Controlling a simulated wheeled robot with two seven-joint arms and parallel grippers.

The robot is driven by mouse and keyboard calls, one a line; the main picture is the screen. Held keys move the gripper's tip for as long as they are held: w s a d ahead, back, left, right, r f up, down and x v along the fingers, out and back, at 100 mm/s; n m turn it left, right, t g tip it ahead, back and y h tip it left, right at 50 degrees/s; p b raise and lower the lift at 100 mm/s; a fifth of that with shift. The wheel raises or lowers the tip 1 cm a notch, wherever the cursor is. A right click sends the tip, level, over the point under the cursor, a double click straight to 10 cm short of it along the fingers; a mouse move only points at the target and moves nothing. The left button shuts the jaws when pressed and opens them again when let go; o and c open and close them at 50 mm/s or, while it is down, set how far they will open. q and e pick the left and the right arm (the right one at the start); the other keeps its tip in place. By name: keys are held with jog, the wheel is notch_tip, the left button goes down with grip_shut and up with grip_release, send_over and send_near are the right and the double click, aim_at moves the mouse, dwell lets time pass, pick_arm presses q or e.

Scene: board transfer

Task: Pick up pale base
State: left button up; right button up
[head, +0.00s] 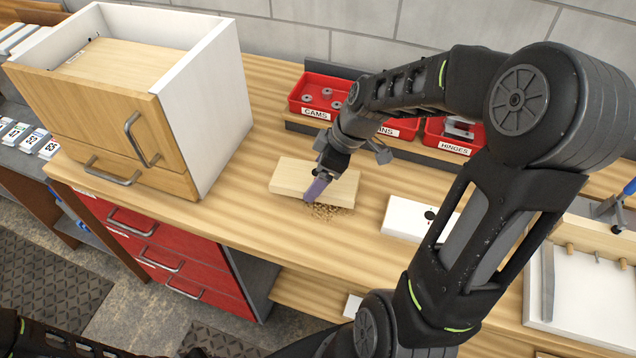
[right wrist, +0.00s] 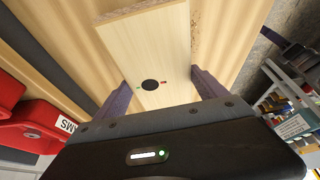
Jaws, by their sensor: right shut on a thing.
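The pale base (head: 290,174) is a flat light-wood board at the middle of the workbench in the head view. In the right wrist view the pale base (right wrist: 155,50) runs between the fingers and shows a black round spot with a small red mark. My right gripper (head: 318,187) is shut on the board, one purple finger showing at its near side. In the right wrist view the right gripper (right wrist: 160,95) has a finger at each long edge. I cannot tell whether the board touches the bench. My left gripper is not in view.
Wood shavings (head: 328,211) lie at the board's near edge. A white board (head: 405,216) with a black spot lies to the right. Red bins of cams (head: 316,112) and hinges (head: 455,148) stand behind. A drawer cabinet (head: 215,110) stands at left, a white tray (head: 590,285) at right.

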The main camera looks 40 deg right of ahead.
notch_tip(320, 180, up, 7)
jog(key=shift+f+b, duration=0.2)
jog(key=shift+b, duration=0.15)
dwell(0.4)
